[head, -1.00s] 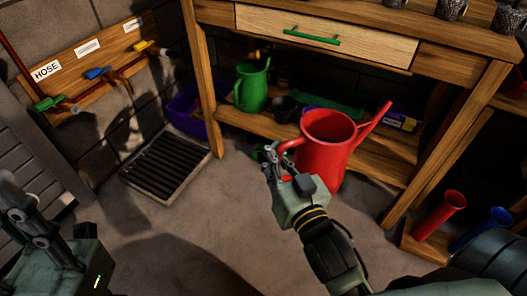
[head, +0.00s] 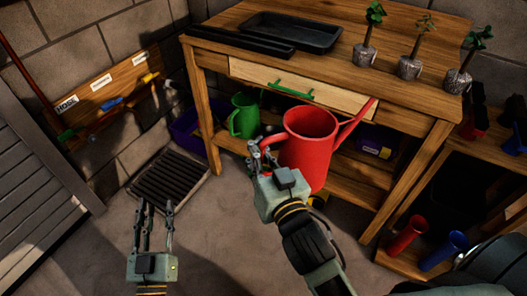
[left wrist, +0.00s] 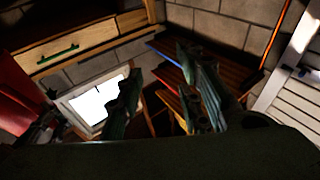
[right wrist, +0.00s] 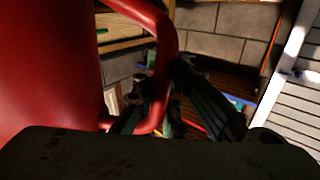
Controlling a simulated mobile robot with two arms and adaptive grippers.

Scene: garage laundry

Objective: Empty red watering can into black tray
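The red watering can (head: 309,150) is upright in front of the workbench, its spout pointing up to the right. My right gripper (head: 262,150) is shut on the can's handle, at the can's left side. The handle also shows between the fingers in the right wrist view (right wrist: 163,70). The black tray (head: 293,32) lies on the workbench top, toward the back, and looks empty. My left gripper (head: 154,210) is open and empty over the floor, left of the can and in front of the floor grate. It also shows in the left wrist view (left wrist: 165,95).
A long dark trough (head: 235,40) lies left of the tray. Several potted seedlings (head: 409,67) stand at the top's right. The drawer (head: 295,92) has a green handle. A green watering can (head: 244,115) is on the lower shelf. A floor grate (head: 165,178) lies left; the foreground floor is clear.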

